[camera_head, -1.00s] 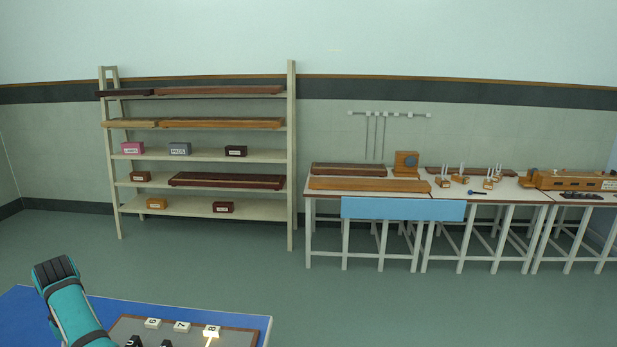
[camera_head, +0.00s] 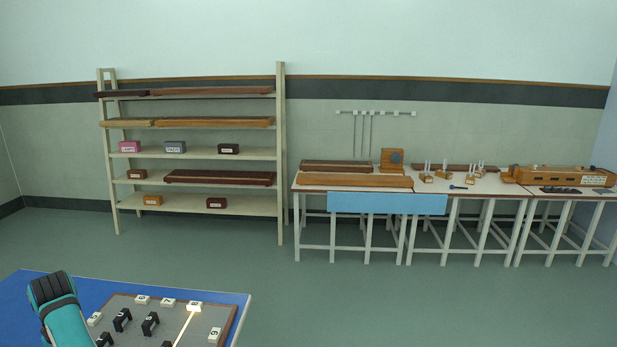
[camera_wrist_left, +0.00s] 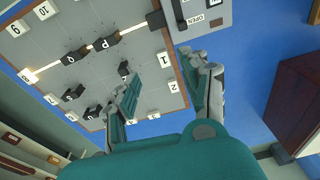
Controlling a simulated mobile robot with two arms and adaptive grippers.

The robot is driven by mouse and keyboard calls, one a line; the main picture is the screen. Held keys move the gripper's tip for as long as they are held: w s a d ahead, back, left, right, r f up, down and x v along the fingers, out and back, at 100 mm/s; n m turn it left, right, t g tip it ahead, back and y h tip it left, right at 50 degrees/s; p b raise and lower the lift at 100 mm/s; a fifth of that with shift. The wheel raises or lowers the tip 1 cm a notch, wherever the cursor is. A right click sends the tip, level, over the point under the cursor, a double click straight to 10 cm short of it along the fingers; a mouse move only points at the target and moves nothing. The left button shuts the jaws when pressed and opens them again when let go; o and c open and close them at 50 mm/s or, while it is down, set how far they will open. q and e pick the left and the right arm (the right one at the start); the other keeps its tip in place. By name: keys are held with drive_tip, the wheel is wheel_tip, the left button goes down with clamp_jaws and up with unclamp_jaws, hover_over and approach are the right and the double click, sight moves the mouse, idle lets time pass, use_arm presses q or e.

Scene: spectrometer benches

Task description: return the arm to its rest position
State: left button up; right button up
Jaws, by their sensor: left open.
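My left arm shows at the lower left of the head view as a teal link with a black ribbed end. Its gripper shows in the left wrist view (camera_wrist_left: 160,68), with its two fingers spread apart and nothing between them. The fingers hang over the near part of a grey board (camera_wrist_left: 112,70). The board also shows in the head view (camera_head: 180,322), to the right of the teal link. My right gripper is in neither view.
The board lies on a blue table (camera_head: 95,287) and carries numbered white tiles, black blocks (camera_head: 150,322) and a bright light line. A grey device marked OPEN (camera_wrist_left: 205,22) adjoins it. A shelf rack (camera_head: 200,153) and white benches (camera_head: 350,182) stand beyond open floor.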

use_arm(q)
drive_tip(key=s+d+f+m+t+y, duration=0.15)
drive_tip(key=s+f+m+y, duration=0.25)
drive_tip(key=s+f+m, duration=0.4)
drive_tip(key=s+d+m+t+h, duration=0.1)
drive_tip(key=s+d+m+h, duration=0.3)
drive_tip(key=s+d, duration=0.7)
drive_tip(key=s+d+m+t+h, duration=0.1)
drive_tip(key=s+d+m, duration=0.55)
drive_tip(key=d, duration=0.85)
wheel_tip(320, 180, down, 35)
drive_tip(key=s+g+b, duration=0.1)
drive_tip(key=s+b, duration=0.2)
drive_tip(key=b, duration=0.4)
drive_tip(key=s+a+f+g+b, duration=0.1)
drive_tip(key=s+a+f+b, duration=0.2)
drive_tip(key=s+f, duration=1.2)
wheel_tip(320, 180, down, 4)
drive_tip(key=shift+s+a+f+b, duration=0.15)
drive_tip(key=shift+s+b, duration=0.25)
drive_tip(key=shift+b, duration=0.4)
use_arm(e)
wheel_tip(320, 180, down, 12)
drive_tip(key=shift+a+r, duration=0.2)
